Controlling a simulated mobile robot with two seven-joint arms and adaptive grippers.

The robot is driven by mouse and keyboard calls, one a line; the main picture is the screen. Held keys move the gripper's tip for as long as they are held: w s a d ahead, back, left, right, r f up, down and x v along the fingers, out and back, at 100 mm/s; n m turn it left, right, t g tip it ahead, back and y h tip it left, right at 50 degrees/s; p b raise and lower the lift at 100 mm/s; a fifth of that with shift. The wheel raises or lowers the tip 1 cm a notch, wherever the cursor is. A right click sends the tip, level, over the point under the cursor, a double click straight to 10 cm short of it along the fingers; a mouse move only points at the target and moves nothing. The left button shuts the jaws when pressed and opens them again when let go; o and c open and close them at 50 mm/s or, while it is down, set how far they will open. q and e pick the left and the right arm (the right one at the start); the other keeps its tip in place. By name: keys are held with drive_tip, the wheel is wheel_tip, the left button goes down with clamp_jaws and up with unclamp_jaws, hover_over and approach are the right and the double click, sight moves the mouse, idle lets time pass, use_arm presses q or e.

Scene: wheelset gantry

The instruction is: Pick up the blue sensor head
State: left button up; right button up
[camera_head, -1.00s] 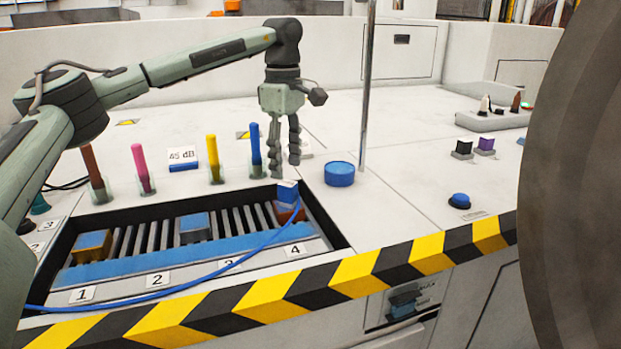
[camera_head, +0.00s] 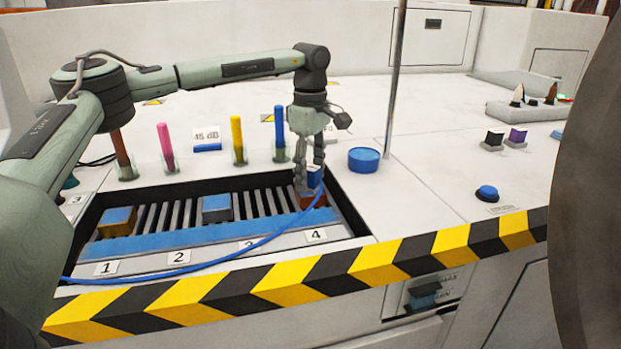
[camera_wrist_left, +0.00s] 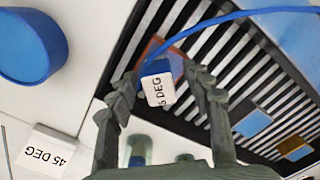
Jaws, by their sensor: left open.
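The blue sensor head (camera_head: 314,178) sits above slot 4 of the rack, on a reddish-brown block (camera_head: 311,198), with a blue cable running from it to the left. The right gripper is not in view.
The slotted rack (camera_head: 200,246) has blocks near 1 and 2. Coloured markers in clear holders stand behind it. A round blue container (camera_head: 363,159) and a thin metal pole (camera_head: 396,80) are close on the right. A blue button (camera_head: 487,192) lies farther right.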

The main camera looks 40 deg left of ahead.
use_arm(q)
clamp_jaws()
drive_tip(key=shift+r, duration=0.15)
